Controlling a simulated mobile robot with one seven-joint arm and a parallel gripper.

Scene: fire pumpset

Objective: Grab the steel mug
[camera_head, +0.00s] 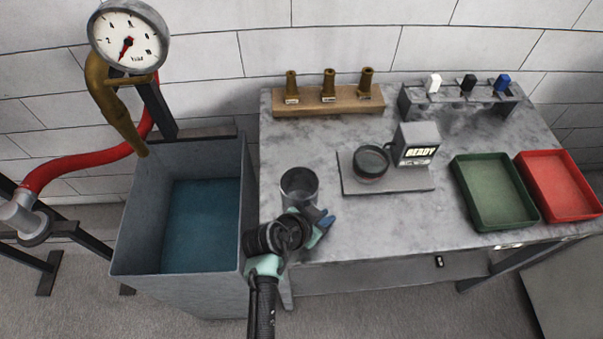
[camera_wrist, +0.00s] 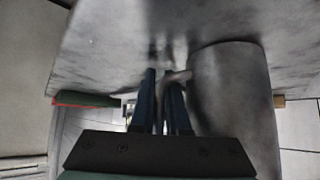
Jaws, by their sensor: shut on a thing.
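The steel mug (camera_head: 299,184) is a grey, open-topped cylinder upright at the front left of the grey table. My gripper (camera_head: 325,219) is at its front right side, low beside the wall. In the wrist view the mug (camera_wrist: 232,95) fills the right side, and its handle (camera_wrist: 180,76) reaches in between the fingers. My gripper (camera_wrist: 162,88) is shut on the handle there, with the two dark blue fingers a little apart around it. My wrist hides the mug's lower front in the head view.
A grey water tank (camera_head: 130,220) stands left of the table (camera_head: 350,228). Right of the mug are a scale (camera_head: 408,186) with a round dish (camera_head: 371,163), a green tray (camera_head: 482,221) and a red tray (camera_head: 580,214). A wooden nozzle rack (camera_head: 345,104) is behind.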

